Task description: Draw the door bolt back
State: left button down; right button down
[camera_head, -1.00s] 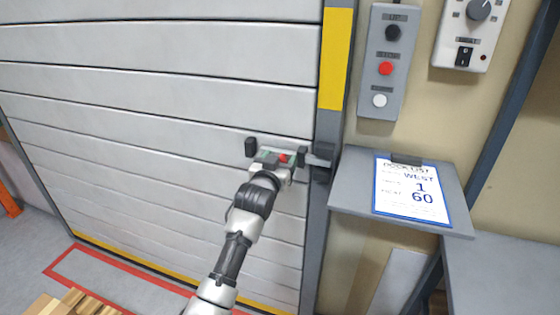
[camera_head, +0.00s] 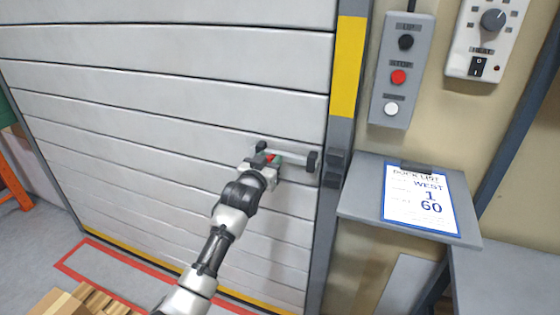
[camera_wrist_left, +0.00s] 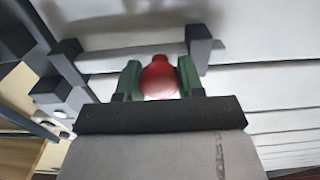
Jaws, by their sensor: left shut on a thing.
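The door bolt is a grey bar (camera_head: 294,155) on the slatted roller door (camera_head: 170,90), running between two dark brackets. Its red knob (camera_head: 270,158) is at the left part of the bar. My left gripper (camera_head: 272,161) is shut on the knob. In the left wrist view the red knob (camera_wrist_left: 158,82) sits between the two green fingers. The bar's right end is at the right bracket (camera_head: 313,162), apart from the dark keeper (camera_head: 335,168) on the door frame. My right gripper is not in view.
Right of the frame are a button box (camera_head: 399,75), a heat control panel (camera_head: 487,40) and a grey shelf (camera_head: 360,205) with a dock list sheet (camera_head: 420,200). Pallet wood (camera_head: 85,300) lies at the lower left, beside red floor marking (camera_head: 95,270).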

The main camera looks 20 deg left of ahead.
pick_arm(q)
jog(key=shift+d, duration=0.25)
jog(key=c, duration=0.7)
grip_release()
jog(key=shift+c, duration=0.2)
jog(key=s, duration=1)
jog(key=shift+s+a+b, duration=0.2)
jog(key=shift+s+b, duration=0.2)
jog(key=shift+f, duration=0.1)
